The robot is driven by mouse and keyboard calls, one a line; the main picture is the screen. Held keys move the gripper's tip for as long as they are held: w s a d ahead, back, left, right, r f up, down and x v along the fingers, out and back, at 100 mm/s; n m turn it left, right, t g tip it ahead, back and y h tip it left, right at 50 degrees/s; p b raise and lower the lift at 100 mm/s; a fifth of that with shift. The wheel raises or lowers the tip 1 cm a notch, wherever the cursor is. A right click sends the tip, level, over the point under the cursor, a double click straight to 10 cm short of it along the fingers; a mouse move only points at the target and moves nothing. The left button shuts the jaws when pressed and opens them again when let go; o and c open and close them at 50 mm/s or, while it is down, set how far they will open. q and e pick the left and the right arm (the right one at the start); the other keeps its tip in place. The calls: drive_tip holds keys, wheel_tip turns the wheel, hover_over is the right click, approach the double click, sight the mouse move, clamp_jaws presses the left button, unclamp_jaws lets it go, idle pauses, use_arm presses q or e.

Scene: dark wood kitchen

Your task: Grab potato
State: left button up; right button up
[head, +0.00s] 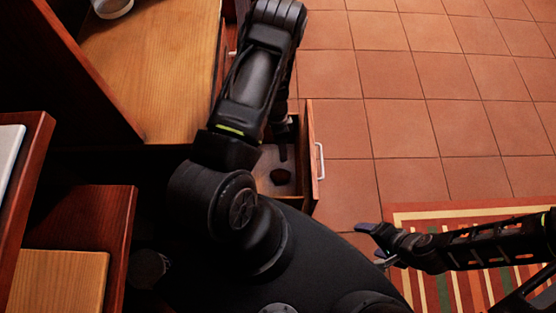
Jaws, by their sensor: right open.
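A small dark round object (281,176), which may be the potato, lies on the floor of an open drawer (309,150) at the centre. It is too dark to identify for certain. My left arm reaches over the drawer, and part of my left gripper (283,153) shows pointing down just above the object. Its upper part is hidden by the arm, so its opening and any contact cannot be judged. My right gripper (371,244) is open and empty at the lower right, over the tile floor beside the rug.
A wooden counter (150,65) with a white bowl (112,6) is at the upper left. The open drawer's front has a white handle (320,161). The tile floor (450,110) is clear; a striped rug (440,215) lies at the lower right.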

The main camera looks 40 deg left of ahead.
use_arm(q)
drive_tip(key=b, duration=1.2)
hover_over(281, 172)
drive_tip(key=a, duration=0.2)
drive_tip(key=f, duration=0.8)
drive_tip(key=w+f, duration=0.1)
drive_tip(key=f, duration=0.4)
drive_tip(key=shift+r, duration=0.1)
drive_tip(key=shift+s+d, duration=0.1)
drive_tip(key=shift+x, duration=1.35)
drive_tip(key=b+x, duration=0.2)
drive_tip(key=x, duration=0.3)
drive_tip(key=shift+d, duration=0.1)
